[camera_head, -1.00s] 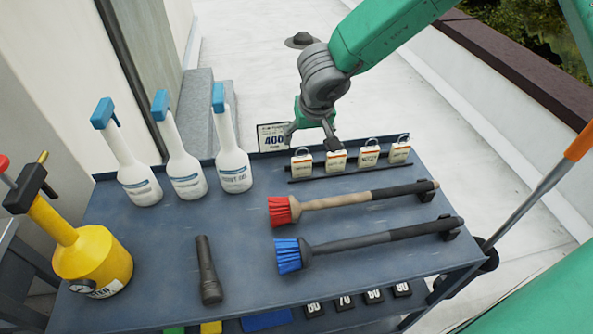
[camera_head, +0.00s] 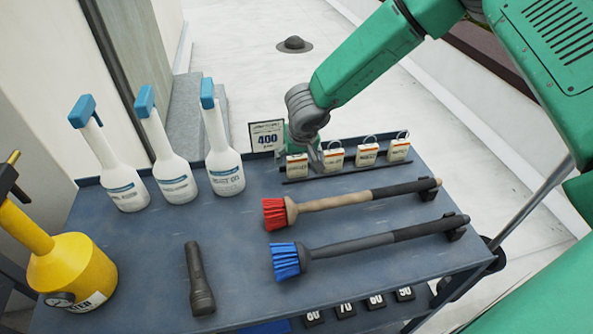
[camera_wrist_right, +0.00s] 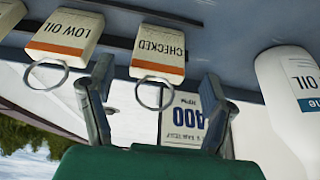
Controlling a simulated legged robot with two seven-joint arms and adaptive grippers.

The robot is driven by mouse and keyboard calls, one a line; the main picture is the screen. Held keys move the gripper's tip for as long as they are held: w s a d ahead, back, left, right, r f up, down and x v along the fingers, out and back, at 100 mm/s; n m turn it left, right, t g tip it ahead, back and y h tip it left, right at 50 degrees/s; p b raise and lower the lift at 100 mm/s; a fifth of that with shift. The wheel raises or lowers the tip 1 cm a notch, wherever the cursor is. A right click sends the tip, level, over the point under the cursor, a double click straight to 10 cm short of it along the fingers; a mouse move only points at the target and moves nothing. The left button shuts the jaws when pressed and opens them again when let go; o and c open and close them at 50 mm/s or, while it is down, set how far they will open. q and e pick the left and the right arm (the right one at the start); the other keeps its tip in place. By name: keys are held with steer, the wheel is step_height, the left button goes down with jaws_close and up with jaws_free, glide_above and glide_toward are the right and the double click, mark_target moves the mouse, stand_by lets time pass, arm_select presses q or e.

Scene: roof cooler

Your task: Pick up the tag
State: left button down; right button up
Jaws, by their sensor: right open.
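Several white tags with orange bands and wire rings stand in a row at the back of the blue-grey cart. My right gripper (camera_head: 302,149) is open at the leftmost tag (camera_head: 297,166), partly covering it. In the right wrist view, upside down, the tag reads CHECKED (camera_wrist_right: 159,50) and its ring hangs between the two open fingers (camera_wrist_right: 158,78). No grip on it shows. The neighbouring tag (camera_head: 334,158) reads LOW OIL in the right wrist view (camera_wrist_right: 66,38), just outside one finger. My left gripper is not in view.
A 400 sign (camera_head: 266,136) stands right behind the gripper. White bottles (camera_head: 225,172) stand to the left. A red brush (camera_head: 275,213), a blue brush (camera_head: 287,261) and a flashlight (camera_head: 199,280) lie in front. A yellow can (camera_head: 72,270) is at far left.

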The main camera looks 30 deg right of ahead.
mark_target(298, 162)
steer(key=x, duration=0.4)
steer(key=shift+s+f, duration=0.15)
steer(key=shift+s, duration=0.2)
steer(key=shift+w+d+f, duration=0.1)
steer(key=shift+w+f, duration=0.15)
steer(key=shift+f, duration=0.15)
steer(key=c, duration=1.2)
steer(key=shift+s, duration=0.1)
steer(key=shift+c, duration=0.2)
